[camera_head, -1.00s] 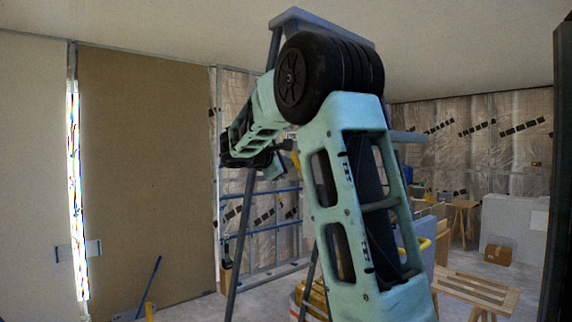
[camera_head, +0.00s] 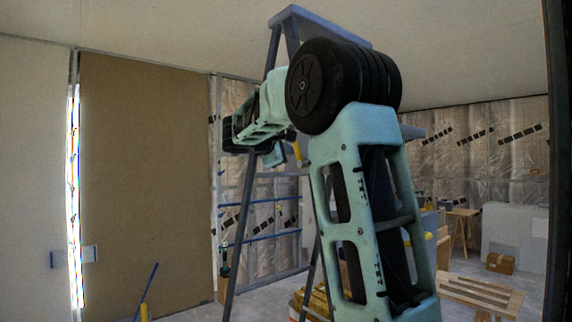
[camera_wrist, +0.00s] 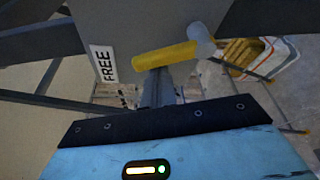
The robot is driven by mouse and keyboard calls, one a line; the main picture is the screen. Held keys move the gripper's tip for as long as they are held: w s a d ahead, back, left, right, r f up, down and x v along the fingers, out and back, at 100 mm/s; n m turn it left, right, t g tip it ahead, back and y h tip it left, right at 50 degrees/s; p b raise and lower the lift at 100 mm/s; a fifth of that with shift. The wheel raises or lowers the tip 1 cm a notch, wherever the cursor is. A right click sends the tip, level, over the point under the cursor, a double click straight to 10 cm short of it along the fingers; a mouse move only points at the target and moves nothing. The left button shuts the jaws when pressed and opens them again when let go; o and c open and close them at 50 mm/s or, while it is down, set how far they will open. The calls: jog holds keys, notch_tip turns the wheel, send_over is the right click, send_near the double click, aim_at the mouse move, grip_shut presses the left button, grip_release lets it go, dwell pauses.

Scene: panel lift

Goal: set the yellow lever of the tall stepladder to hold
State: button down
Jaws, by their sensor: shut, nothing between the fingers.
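The tall grey stepladder (camera_head: 248,215) stands behind my arm, its top cap (camera_head: 325,27) high in the head view. Its yellow lever (camera_head: 297,152) is small there, close to the end of my arm. In the wrist view the yellow lever (camera_wrist: 165,60) lies nearly level on a grey plate (camera_wrist: 140,25). Its free end points left to the white FREE label (camera_wrist: 103,65), and its grey pivot is at the right. My gripper (camera_wrist: 157,88) is shut and empty, its tip just below the lever. I cannot tell whether they touch.
Yellow boxes in a white and orange container (camera_wrist: 262,55) show below the ladder in the wrist view. A wooden slatted bench (camera_head: 480,293) and a cardboard box (camera_head: 501,263) are at the right. A brown wall panel (camera_head: 145,170) stands at the left.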

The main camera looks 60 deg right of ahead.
aim_at(297, 148)
jog(key=s+m+b, duration=0.1)
jog(key=m+b, duration=0.1)
jog(key=b, duration=0.3)
jog(key=s+m+h+b, duration=0.1)
jog(key=m+b, duration=0.1)
jog(key=b, duration=0.4)
jog(key=m+h+b, duration=0.1)
jog(key=m+b, duration=0.1)
jog(key=b, duration=0.3)
jog(key=shift+s+a+b, duration=0.35)
jog(key=shift+s+a, duration=0.05)
jog(key=m+b, duration=0.1)
jog(key=b, duration=0.2)
jog(key=s+m+h+b, duration=0.1)
jog(key=m+b, duration=0.1)
jog(key=shift+s+a+r+b, duration=0.15)
jog(key=shift+a+b, duration=0.05)
jog(key=shift+b, duration=0.2)
jog(key=m+b, duration=0.1)
jog(key=s+m+b, duration=0.1)
jog(key=b, duration=0.1)
jog(key=shift+a+r+m+g+h, duration=0.15)
jog(key=shift+r+m+g+h, duration=0.05)
jog(key=shift+m+g+h, duration=0.2)
jog(key=shift+r, duration=0.15)
